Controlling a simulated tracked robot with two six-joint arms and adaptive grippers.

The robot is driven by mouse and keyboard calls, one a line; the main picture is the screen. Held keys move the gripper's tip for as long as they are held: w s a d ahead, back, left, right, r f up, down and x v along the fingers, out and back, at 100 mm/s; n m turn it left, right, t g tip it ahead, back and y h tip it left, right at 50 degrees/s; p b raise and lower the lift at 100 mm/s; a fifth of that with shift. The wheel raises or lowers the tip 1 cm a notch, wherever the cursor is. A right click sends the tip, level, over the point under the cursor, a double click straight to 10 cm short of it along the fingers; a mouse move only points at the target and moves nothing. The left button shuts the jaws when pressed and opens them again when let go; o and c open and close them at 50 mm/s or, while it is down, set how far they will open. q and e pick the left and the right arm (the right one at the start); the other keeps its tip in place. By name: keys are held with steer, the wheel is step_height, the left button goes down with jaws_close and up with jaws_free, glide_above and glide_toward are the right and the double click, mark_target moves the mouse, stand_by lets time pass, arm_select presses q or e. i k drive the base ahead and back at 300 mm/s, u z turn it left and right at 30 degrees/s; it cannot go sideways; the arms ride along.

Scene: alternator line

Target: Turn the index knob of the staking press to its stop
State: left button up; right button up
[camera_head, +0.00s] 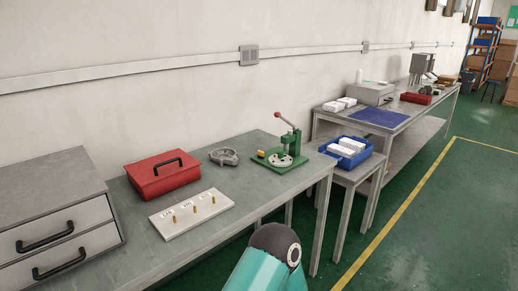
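The staking press (295,143) stands on the grey workbench (215,220). It has a green base and column, and a lever with a red ball end slanting up to the left. A pale round plate (281,159) with dark spots sits on its base. A small yellow piece (261,154) is at the left of the base; whether it is the index knob I cannot tell. A teal arm link of mine with a dark joint shows at the bottom middle, in front of the bench. Neither gripper is in view.
Left of the press are a grey metal ring-shaped part (224,156), a red case (162,173), a white board with brass pegs (191,213) and a grey drawer unit (62,215). A blue crate (364,157) with white boxes stands on a lower table to the right. Green floor is free at right.

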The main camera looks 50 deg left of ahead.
mark_target(261, 154)
steer(key=z, duration=0.1)
steer(key=i, duration=5.45)
steer(key=u, duration=1.45)
steer(key=i, duration=0.3)
steer(key=u, duration=2.85)
